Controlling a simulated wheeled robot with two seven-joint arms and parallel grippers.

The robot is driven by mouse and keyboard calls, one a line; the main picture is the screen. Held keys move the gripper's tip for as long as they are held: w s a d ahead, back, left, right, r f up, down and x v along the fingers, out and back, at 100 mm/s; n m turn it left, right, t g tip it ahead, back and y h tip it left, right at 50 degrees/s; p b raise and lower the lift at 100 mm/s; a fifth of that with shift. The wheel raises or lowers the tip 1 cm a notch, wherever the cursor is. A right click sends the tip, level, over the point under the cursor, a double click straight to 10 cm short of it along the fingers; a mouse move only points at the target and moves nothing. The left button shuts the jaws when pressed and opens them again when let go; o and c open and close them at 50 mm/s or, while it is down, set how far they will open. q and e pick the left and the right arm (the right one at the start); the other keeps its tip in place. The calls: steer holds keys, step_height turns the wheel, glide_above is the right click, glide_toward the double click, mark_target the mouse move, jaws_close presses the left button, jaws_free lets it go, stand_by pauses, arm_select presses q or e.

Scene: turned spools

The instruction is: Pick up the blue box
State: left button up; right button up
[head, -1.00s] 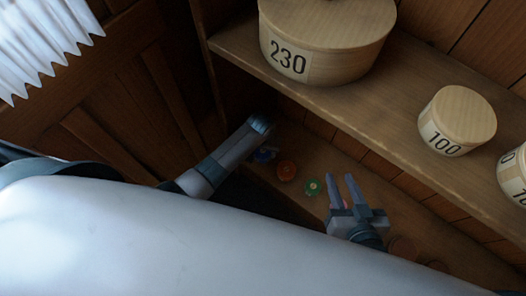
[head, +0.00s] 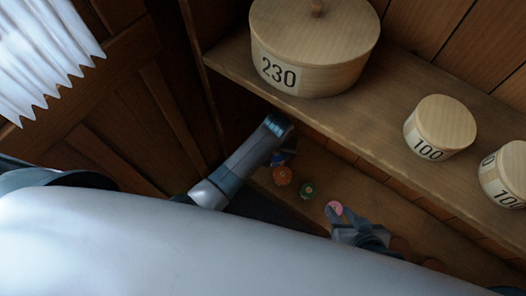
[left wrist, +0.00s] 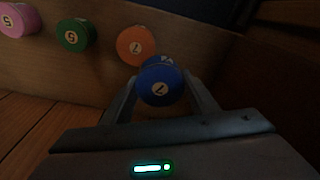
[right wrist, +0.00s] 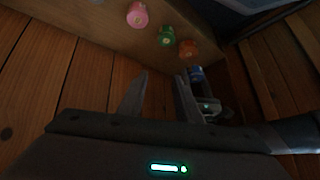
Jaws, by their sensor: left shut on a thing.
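The blue box (left wrist: 160,88) is a small round piece with a white label. In the left wrist view it sits between the fingers of my left gripper (left wrist: 161,82), which is shut on it. A second blue patch with a label shows right behind it; I cannot tell if it is part of the same piece. In the head view the blue box (head: 278,159) is partly hidden by my left gripper (head: 284,146). It also shows in the right wrist view (right wrist: 197,74). My right gripper (right wrist: 157,88) is open and empty, near the lower shelf.
Orange (head: 282,175), green (head: 307,191) and pink (head: 334,208) round pieces stand in a row on the lower shelf beside the blue one. Above, the upper shelf (head: 345,118) holds large round wooden boxes, one marked 230 (head: 313,60). A wooden side wall stands close by.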

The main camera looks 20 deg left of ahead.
arm_select(q)
steer(key=d+r, duration=0.2)
steer(key=d, duration=0.1)
steer(key=d+r, duration=0.1)
steer(key=d, duration=0.1)
steer(key=shift+s+p, duration=0.15)
steer(key=shift+p, duration=0.15)
